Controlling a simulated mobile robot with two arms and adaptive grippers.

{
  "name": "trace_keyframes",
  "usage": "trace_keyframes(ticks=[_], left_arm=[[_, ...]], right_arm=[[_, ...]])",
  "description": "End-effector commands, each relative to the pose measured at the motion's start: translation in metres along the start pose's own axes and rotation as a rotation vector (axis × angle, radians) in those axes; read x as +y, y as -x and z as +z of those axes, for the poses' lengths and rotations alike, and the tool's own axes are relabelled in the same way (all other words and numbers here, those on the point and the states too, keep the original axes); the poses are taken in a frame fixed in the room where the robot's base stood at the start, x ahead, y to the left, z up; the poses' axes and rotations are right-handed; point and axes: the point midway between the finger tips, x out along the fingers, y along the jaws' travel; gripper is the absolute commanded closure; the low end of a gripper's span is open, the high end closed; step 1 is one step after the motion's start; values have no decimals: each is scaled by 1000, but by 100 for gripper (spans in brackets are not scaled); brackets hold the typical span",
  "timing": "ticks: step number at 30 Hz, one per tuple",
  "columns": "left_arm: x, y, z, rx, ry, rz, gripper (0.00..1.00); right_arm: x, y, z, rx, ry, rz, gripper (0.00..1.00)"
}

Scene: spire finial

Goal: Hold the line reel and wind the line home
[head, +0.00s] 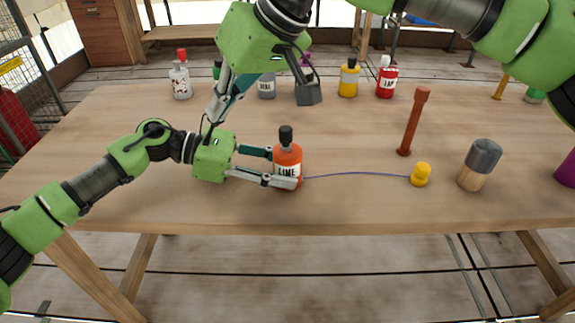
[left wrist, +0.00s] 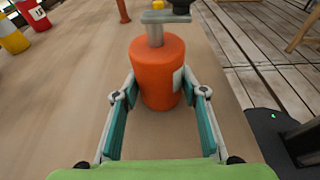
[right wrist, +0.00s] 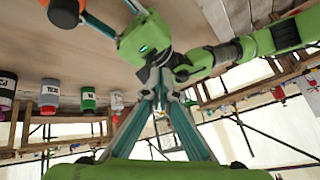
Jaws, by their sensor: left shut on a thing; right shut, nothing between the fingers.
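The orange line reel (head: 287,172), labelled LINE, stands upright near the table's front edge. A grey crank arm with a black knob (head: 286,135) is on its top; the crank (left wrist: 165,17) also shows in the left wrist view. A thin blue line (head: 355,174) runs from the reel across the table to a yellow stopper-like piece (head: 420,175). My left gripper (head: 287,168) is shut on the reel, with one finger on each side. My right gripper (head: 213,115) is shut and empty, above the table to the left of the reel and over my left arm.
A red-brown post (head: 411,122) and a wood cylinder with a grey top (head: 478,165) stand to the right. A purple thing (head: 568,170) is at the right edge. Several bottles, including a yellow one (head: 348,80) and a red one (head: 387,82), line the back. The table's left part is bare.

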Motion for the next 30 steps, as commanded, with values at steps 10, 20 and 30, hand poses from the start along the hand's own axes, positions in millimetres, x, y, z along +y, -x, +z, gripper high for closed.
trace_keyframes(ticks=[10,20,30], left_arm=[[0,0,-1,1,0,-1,73],[0,0,0,1,0,-1,73],[0,0,0,1,0,0,73]], right_arm=[[89,90,29,-126,-103,327,100],[104,95,43,-148,-126,372,100],[114,61,65,-149,-125,367,100]])
